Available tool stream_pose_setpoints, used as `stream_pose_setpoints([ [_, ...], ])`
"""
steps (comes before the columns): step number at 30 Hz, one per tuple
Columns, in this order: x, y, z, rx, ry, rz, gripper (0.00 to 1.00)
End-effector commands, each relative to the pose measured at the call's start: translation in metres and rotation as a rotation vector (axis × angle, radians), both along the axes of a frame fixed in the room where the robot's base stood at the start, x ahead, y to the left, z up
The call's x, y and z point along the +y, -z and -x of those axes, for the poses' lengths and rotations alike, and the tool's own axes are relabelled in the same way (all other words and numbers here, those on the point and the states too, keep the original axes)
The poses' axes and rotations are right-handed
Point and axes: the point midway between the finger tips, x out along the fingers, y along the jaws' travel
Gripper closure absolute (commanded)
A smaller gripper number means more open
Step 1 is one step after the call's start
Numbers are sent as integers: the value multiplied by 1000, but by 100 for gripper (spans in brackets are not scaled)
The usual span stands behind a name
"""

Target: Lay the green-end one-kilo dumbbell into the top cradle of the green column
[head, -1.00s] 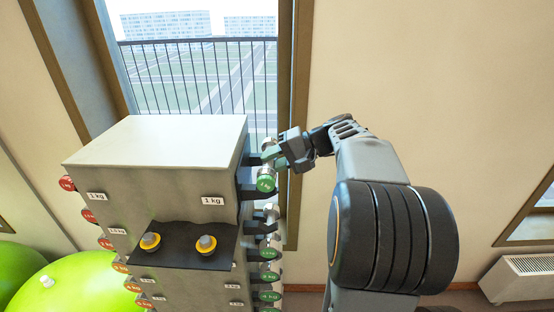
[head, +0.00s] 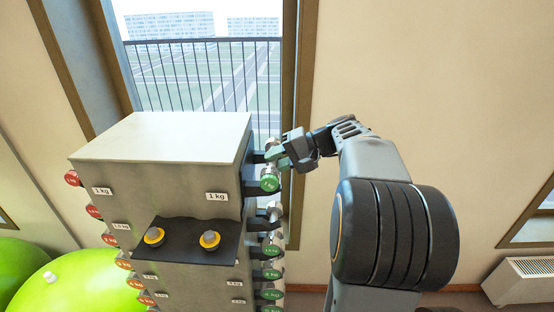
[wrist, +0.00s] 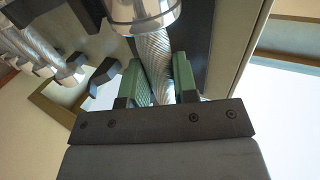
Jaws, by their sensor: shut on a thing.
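The green-end one-kilo dumbbell (head: 270,180) is at the top of the green column, on the right side of the grey rack (head: 170,135). My gripper (head: 283,158) is shut on it from the right. In the wrist view my gripper (wrist: 157,80) has its green pads on either side of the knurled chrome handle (wrist: 155,60), and a round end (wrist: 143,14) shows beyond. The dark arms of the top cradle (head: 251,189) are right beside the dumbbell. I cannot tell whether the dumbbell touches them.
More green-end dumbbells (head: 271,251) hang in the cradles below. Red-end dumbbells (head: 94,211) line the rack's left side. A dark shelf (head: 185,238) holds two yellow-ringed knobs. A large green ball (head: 75,285) is at lower left. The space right of my arm is clear.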

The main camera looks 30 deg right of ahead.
Motion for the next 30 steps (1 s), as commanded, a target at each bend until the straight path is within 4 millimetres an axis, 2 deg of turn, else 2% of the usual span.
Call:
stream_pose_setpoints([
  [21, -3, 12, -1, -4, 0, -2, 100],
  [22, -3, 11, -2, -4, 0, -2, 70],
  [30, -5, 13, -3, 0, 0, -4, 44],
])
